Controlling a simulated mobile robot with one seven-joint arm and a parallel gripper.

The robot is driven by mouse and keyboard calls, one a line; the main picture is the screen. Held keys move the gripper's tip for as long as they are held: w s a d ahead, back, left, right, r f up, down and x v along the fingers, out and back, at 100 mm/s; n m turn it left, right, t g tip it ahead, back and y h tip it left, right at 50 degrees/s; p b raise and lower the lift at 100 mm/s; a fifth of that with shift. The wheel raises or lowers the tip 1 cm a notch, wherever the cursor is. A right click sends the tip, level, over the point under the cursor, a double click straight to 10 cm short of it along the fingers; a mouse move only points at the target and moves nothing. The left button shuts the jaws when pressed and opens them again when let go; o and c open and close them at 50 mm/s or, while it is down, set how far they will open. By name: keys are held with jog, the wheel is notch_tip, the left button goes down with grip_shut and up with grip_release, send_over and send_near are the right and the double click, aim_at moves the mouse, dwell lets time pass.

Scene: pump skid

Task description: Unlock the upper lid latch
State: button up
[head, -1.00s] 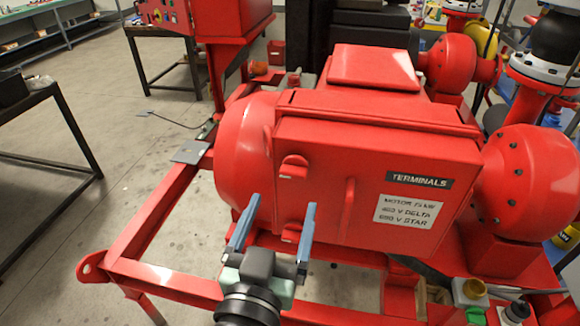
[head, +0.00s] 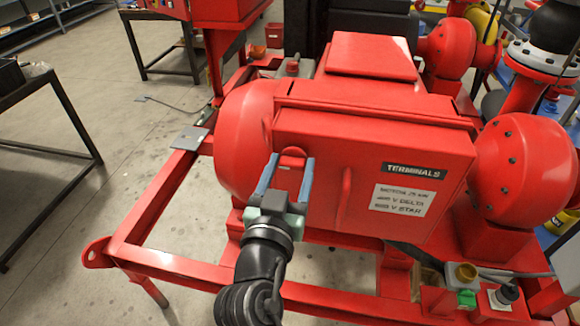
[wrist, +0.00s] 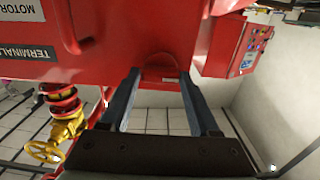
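The upper lid latch (head: 293,151) is a small red rounded tab on the left part of the red terminal box lid (head: 330,150). My gripper (head: 290,162) is open, with its two blue fingers reaching up on either side of the latch as seen from the head. In the wrist view the latch (wrist: 160,76) lies between the tips of my gripper (wrist: 160,73). I cannot tell whether the fingers touch it. The lid is shut. The lower latch is hidden behind my gripper in the head view.
A red vertical handle (head: 346,196) stands out from the lid to the right of my gripper. The rounded motor end (head: 240,135) is close on the left. The skid frame (head: 150,212) runs below. A yellow valve wheel (wrist: 45,152) shows in the wrist view.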

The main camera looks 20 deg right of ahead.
jog(key=c, duration=0.9)
jog(key=shift+n, duration=0.3)
jog(key=n, duration=0.3)
jog(key=shift+a+n+p, duration=0.1)
jog(key=shift+n+p, duration=0.2)
jog(key=shift+n, duration=0.1)
jog(key=n+p, duration=0.1)
jog(key=n, duration=0.3)
jog(key=shift+n, duration=0.3)
jog(key=n+p, duration=0.2)
jog(key=n, duration=0.3)
jog(key=shift+w+a, duration=0.1)
jog(key=shift+f+n+p, duration=0.2)
jog(key=shift+n+p, duration=0.8)
jog(key=shift+n, duration=1)
jog(key=o, duration=1.4)
